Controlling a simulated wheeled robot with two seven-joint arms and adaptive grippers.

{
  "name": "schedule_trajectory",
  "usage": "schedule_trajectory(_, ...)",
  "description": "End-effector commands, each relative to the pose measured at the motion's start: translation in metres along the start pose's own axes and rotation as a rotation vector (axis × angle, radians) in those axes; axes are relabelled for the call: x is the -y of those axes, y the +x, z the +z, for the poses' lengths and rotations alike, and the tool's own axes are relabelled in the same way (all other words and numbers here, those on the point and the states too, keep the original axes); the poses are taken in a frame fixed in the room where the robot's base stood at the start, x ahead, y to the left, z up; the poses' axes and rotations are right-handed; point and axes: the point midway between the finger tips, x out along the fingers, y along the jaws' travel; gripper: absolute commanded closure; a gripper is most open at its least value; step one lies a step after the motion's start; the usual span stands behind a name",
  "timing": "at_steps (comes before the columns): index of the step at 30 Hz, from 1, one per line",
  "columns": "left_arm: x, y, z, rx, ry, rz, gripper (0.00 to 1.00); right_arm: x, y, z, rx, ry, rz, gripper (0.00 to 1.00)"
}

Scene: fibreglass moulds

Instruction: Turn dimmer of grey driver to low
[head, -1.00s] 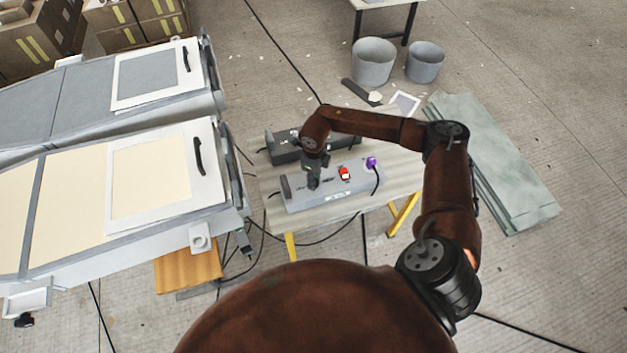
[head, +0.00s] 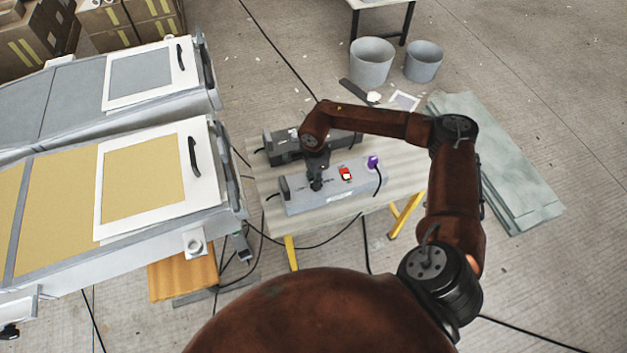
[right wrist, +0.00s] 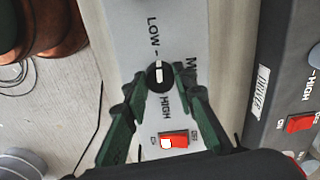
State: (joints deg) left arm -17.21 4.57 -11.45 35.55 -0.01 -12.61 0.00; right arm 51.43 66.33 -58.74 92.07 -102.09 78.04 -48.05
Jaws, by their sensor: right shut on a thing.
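The grey driver (head: 335,195) is a light grey box on the table, with a red switch (head: 345,173) on top. My right gripper (head: 317,184) points down at its top. In the right wrist view the gripper (right wrist: 159,84) is shut on the round black dimmer knob (right wrist: 158,72). The knob's white line runs along the LOW–HIGH direction, with its bright part on the LOW side. LOW is above the knob, HIGH below, and a partly hidden M label is to the right. The red switch (right wrist: 173,140) lies between the fingers. My left gripper is out of view.
A dark driver (head: 285,150) stands just behind, with its own red switch (right wrist: 300,123). A purple plug (head: 373,161) with a black cable is at the grey driver's right end. Two moulds (head: 215,175) stand left, the near one showing tan panels. Grey buckets (head: 371,62) stand behind.

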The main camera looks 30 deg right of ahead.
Motion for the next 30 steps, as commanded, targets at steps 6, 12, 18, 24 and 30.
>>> schedule_trajectory(6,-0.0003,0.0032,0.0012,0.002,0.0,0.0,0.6,0.0004,0.0002,-0.0017,-0.003,-0.055,0.0,0.99)
schedule_trajectory(12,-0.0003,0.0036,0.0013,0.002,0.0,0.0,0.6,0.0005,-0.0003,-0.0016,-0.003,-0.07,-0.001,0.99)
schedule_trajectory(18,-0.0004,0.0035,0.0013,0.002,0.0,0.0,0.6,0.0006,-0.0005,-0.0015,-0.003,-0.07,-0.001,0.99)
schedule_trajectory(24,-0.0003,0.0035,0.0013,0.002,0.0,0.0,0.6,0.0007,-0.0005,-0.0012,-0.002,-0.07,-0.001,0.68)
schedule_trajectory(30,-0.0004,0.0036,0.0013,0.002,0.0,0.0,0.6,0.0004,-0.0003,-0.0006,-0.001,-0.07,-0.001,0.57)
